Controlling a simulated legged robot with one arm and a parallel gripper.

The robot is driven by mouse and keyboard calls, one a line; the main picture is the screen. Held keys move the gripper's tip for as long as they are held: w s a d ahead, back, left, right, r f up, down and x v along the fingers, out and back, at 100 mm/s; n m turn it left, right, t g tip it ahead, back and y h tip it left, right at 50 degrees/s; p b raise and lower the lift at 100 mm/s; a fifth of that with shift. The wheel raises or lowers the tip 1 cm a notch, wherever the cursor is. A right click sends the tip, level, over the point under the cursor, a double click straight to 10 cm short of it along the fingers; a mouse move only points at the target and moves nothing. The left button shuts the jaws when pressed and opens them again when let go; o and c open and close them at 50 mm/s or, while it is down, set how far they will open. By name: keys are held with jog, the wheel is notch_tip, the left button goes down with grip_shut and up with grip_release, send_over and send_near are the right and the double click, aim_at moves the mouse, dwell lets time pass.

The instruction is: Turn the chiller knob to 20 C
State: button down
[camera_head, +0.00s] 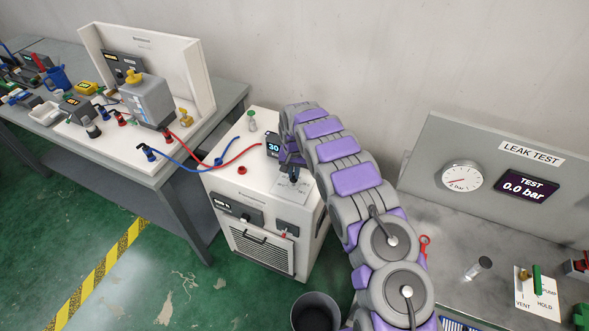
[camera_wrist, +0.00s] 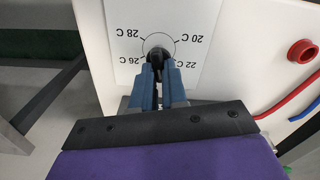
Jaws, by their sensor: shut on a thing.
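The chiller (camera_head: 262,205) is a white cabinet on the floor, and its small dark display (camera_head: 272,146) reads about 30. A white dial plate (camera_head: 292,186) lies on its top near the right edge. In the wrist view the dial plate (camera_wrist: 190,75) appears upside down, with marks 20 C, 22 C, 26 C and 28 C around a circle. The dark knob (camera_wrist: 157,54) stands in the middle of the circle. My gripper (camera_wrist: 158,68) is shut on the knob from above. The fingers hide part of the knob and the lower dial, and I cannot tell where its pointer aims.
A red cap (camera_wrist: 302,51) sits on the chiller top, with red and blue hoses (camera_head: 235,155) running to the left bench (camera_head: 180,170). The leak test bench (camera_head: 460,285) stands at the right. A dark bin (camera_head: 316,312) is on the floor in front.

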jog(key=n, duration=0.2)
jog(key=n+p, duration=0.1)
jog(key=shift+w+a+r+n, duration=0.2)
jog(key=shift+r+n, duration=0.1)
jog(key=shift+n, duration=0.1)
jog(key=n+p, duration=0.1)
jog(key=n, duration=0.1)
jog(key=shift+n+p, duration=0.3)
jog(key=shift+p, duration=0.05)
jog(key=n+p, duration=0.1)
jog(key=n, duration=0.2)
jog(key=n+p, duration=0.1)
jog(key=n, duration=0.2)
jog(key=shift+s+a, duration=0.2)
jog(key=n+p, duration=0.1)
jog(key=n, duration=0.3)
jog(key=shift+s+f+p, duration=0.1)
jog(key=shift+s+p, duration=0.05)
jog(key=shift+p, duration=0.15)
jog(key=shift+s+n+p, duration=0.15)
jog(key=shift+n+p, duration=0.4)
jog(key=shift+n, duration=1.65)
jog(key=c, duration=1.2)
grip_release()
jog(key=shift+f, duration=0.15)
jog(key=shift+o, duration=0.2)
